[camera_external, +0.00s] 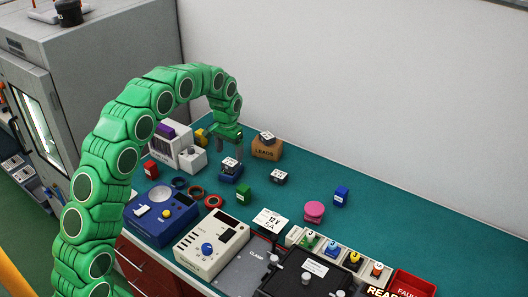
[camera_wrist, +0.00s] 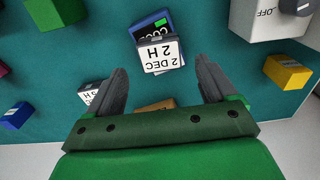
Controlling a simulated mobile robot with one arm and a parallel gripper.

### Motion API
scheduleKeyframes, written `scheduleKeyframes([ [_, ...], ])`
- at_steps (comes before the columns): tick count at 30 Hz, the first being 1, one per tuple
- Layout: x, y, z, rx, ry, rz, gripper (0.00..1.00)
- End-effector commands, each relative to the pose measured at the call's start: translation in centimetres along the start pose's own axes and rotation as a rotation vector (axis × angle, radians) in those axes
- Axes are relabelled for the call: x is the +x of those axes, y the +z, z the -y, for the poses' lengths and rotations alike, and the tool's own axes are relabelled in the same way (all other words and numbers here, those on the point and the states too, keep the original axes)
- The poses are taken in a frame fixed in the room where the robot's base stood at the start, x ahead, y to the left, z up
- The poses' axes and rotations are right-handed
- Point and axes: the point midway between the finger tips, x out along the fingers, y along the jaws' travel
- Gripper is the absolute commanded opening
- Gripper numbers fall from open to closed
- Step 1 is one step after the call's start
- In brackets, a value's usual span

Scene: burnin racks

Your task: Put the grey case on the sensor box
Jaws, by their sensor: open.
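Small dark grey cases with white labels show in several places. One grey case (camera_external: 230,162) sits on a blue box (camera_external: 229,177); in the wrist view its label (camera_wrist: 160,55) reads "2 DEC 2 H" and the blue box (camera_wrist: 149,25) carries "COO…". A second case (camera_external: 279,177) lies on the bench, also in the wrist view (camera_wrist: 88,93). A third case (camera_external: 266,137) sits on a brown box marked LEADS (camera_external: 266,151). My gripper (camera_external: 230,148) is open and empty, pointing down just above the blue box's case. I cannot tell which is the sensor box.
A white unit (camera_external: 188,155) and a yellow block (camera_external: 201,136) stand close left of my gripper. Red and dark rings (camera_external: 197,193), a green block (camera_external: 244,191) and a blue instrument (camera_external: 161,217) lie nearer. The teal bench (camera_external: 330,165) is mostly clear at right rear.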

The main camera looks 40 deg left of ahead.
Motion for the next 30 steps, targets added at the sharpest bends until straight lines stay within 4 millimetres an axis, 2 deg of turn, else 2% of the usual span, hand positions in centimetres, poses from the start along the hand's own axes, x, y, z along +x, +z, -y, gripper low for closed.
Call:
scheduleKeyframes([
  [3, -2.4, -0.1, 0.0, 0.000, -0.001, -0.006, 0.85],
  [10, -5.7, -0.1, 0.0, 0.000, 0.000, -0.003, 0.85],
  [15, -6.9, 0.0, 0.0, 0.000, 0.000, -0.001, 0.85],
  [22, -7.3, 0.2, -0.1, 0.000, 0.000, 0.002, 0.85],
  [26, -7.9, 1.3, -0.5, 0.002, 0.001, 0.007, 0.85],
  [30, -9.5, 4.0, -1.3, 0.005, 0.003, 0.012, 0.85],
])
